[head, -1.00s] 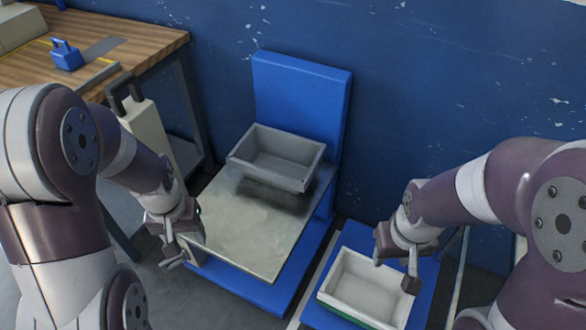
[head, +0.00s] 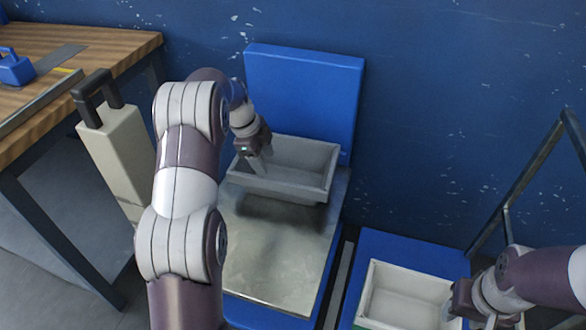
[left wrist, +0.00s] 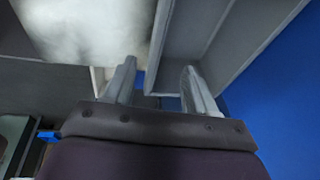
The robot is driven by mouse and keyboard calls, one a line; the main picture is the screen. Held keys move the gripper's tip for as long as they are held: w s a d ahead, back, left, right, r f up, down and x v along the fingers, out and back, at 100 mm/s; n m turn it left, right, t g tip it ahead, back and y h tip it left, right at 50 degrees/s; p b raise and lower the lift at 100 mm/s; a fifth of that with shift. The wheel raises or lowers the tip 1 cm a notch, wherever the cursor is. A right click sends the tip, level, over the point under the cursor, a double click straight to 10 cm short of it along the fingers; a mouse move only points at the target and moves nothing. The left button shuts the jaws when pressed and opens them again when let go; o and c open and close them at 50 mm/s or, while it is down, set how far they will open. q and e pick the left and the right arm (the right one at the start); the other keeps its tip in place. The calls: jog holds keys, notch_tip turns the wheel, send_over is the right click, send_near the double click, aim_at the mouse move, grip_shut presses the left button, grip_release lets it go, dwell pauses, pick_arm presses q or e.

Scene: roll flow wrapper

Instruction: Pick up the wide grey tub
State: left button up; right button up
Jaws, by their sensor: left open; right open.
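The wide grey tub (head: 300,184) sits upright toward the back of a metal plate, in front of a blue upright panel. My left gripper (head: 259,165) is at the tub's left end, open. In the left wrist view my left gripper's fingers (left wrist: 158,68) are spread, and a wall of the grey tub (left wrist: 205,35) shows between them. I cannot tell whether either finger touches it. My right gripper (head: 452,308) is open at the right side of a smaller whitish tub (head: 400,300); its fingers are hard to make out.
The metal plate (head: 270,262) is bare in front of the grey tub. The whitish tub stands on a blue base (head: 400,250) to the right. A wooden bench (head: 90,45) and a beige post with a dark handle (head: 120,155) stand left. A blue wall closes the back.

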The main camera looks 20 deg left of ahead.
aim_at(275, 181)
pick_arm(q)
jog(key=b+x, duration=0.1)
jog(key=x, duration=0.5)
jog(key=shift+a+f, duration=0.1)
jog(key=b+x, duration=0.2)
jog(key=x, duration=0.4)
jog(key=shift+s, duration=0.2)
jog(key=shift+c, duration=0.6)
grip_shut()
